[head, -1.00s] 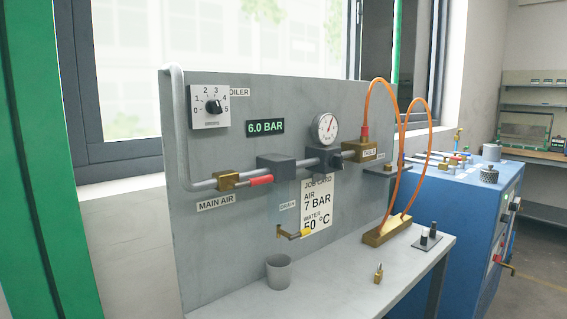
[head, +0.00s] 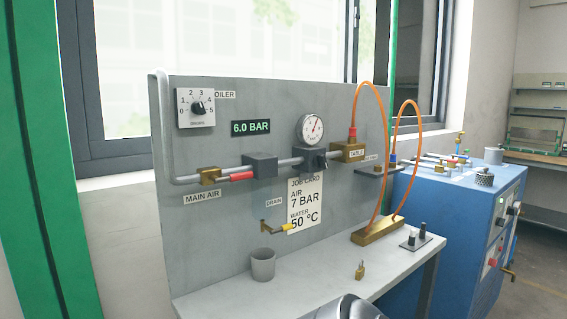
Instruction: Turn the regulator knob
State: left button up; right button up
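The regulator knob (head: 315,160) is a small dark knob on the air pipe, just below the round pressure gauge (head: 310,128). The digital display (head: 250,127) reads 6.0 BAR. The job card (head: 305,205) reads air 7 BAR and water 50 °C. Neither gripper shows in the head view. A rounded grey part at the bottom edge looks like one of my arms, well below the knob and apart from it.
The grey panel (head: 215,225) also carries a boiler dial (head: 197,107), a red-handled main air valve (head: 241,176) and a drain tap (head: 270,227). A grey cup (head: 262,264) and a small brass piece (head: 360,270) stand on the shelf. Orange hoses (head: 378,150) arch at the right.

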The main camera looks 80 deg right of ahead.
aim_at(320, 161)
jog(key=k, duration=0.9)
jog(key=z, duration=0.85)
